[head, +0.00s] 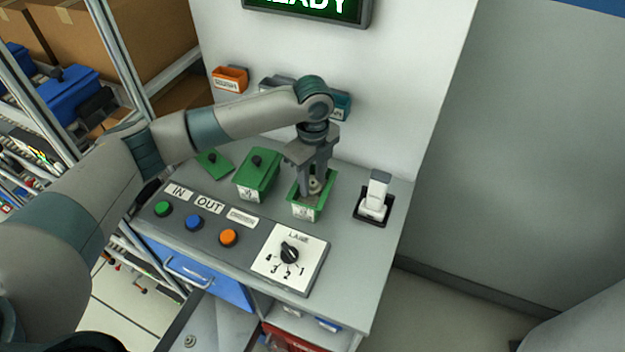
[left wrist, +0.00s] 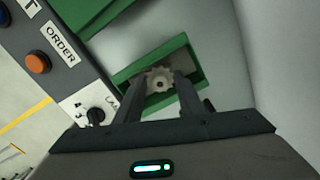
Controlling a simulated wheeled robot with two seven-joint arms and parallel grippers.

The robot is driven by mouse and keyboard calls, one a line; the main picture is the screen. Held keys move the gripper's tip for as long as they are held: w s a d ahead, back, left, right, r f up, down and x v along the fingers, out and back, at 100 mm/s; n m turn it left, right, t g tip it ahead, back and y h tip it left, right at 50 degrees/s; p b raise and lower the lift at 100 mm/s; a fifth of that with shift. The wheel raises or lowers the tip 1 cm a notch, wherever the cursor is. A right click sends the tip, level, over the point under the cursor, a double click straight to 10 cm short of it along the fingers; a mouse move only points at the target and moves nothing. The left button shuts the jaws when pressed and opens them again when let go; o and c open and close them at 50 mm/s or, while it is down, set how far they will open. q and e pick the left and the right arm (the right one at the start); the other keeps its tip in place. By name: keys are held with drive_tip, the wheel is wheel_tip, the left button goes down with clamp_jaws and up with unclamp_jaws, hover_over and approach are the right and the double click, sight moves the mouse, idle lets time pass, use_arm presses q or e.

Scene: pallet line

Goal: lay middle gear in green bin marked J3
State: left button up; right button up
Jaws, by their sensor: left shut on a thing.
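My left gripper (head: 314,178) points down into an open green bin (head: 319,212) on the grey bench. It is shut on a pale toothed gear (head: 315,187), which also shows between the fingers in the left wrist view (left wrist: 158,77). The gear is at the bin's mouth, with the bin's green rim (left wrist: 130,71) around it; whether it touches the bin floor cannot be told. The bin has a white label too small to read. My right gripper is not in view.
Left of the open bin stands a lidded green bin (head: 258,170); a green lid (head: 213,163) lies beyond it. A black-and-white device (head: 375,198) stands to the right. Buttons (head: 228,238) and a lane dial (head: 289,254) are in front. Small wall bins (head: 230,79) hang behind.

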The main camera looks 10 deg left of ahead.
sight(313, 182)
use_arm(q)
drive_tip(key=shift+f, duration=0.8)
drive_tip(key=shift+f, duration=0.15)
drive_tip(key=o, duration=1)
drive_tip(key=shift+r, duration=0.2)
wheel_tip(313, 182, up, 12)
drive_tip(key=b, duration=0.4)
